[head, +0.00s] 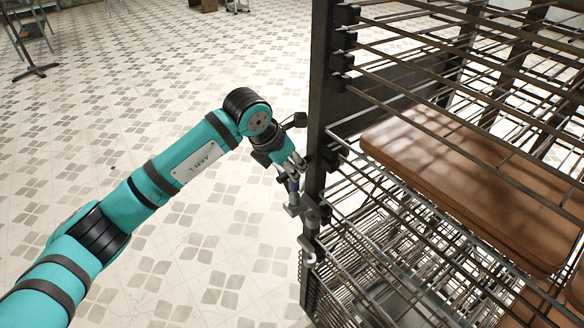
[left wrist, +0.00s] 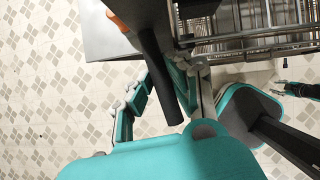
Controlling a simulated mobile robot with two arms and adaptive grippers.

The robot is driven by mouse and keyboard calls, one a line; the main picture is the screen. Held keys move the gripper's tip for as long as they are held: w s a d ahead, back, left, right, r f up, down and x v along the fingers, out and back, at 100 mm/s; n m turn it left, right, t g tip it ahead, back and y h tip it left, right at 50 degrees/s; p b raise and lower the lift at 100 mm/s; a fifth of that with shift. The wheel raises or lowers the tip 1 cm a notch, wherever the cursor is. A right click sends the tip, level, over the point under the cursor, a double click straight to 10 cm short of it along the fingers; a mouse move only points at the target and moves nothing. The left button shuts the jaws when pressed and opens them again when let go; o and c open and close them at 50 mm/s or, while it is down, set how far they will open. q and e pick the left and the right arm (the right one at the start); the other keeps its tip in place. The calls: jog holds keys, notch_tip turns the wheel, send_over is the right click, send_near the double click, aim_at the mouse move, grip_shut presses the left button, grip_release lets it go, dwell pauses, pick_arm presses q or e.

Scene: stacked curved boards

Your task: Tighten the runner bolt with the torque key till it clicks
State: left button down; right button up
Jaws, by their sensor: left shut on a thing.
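My left gripper (head: 292,172) is beside the front post of the rack in the head view. It is shut on a tool that I take to be the torque key. In the left wrist view, the tool's thick black handle (left wrist: 162,75) passes between the gripper's teal fingers. In the head view, a short bluish-grey part (head: 293,187) shows below the fingertips. It points down toward grey metal fittings (head: 306,212) on the post. The runner bolt cannot be told apart there, nor whether the tool touches it. A small dark, claw-like shape at the right edge of the left wrist view may be my right gripper (left wrist: 297,89).
The dark rack post (head: 316,110) stands close to my left gripper. Metal rods (head: 450,60) and wire shelves (head: 385,255) fill the rack. Brown curved boards (head: 455,170) lie stacked inside.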

pick_arm(q)
jog(key=shift+r, duration=0.55)
dwell(0.7)
jog(key=shift+r, duration=0.1)
jog(key=shift+r+p, duration=0.8)
jog(key=shift+r, duration=1.6)
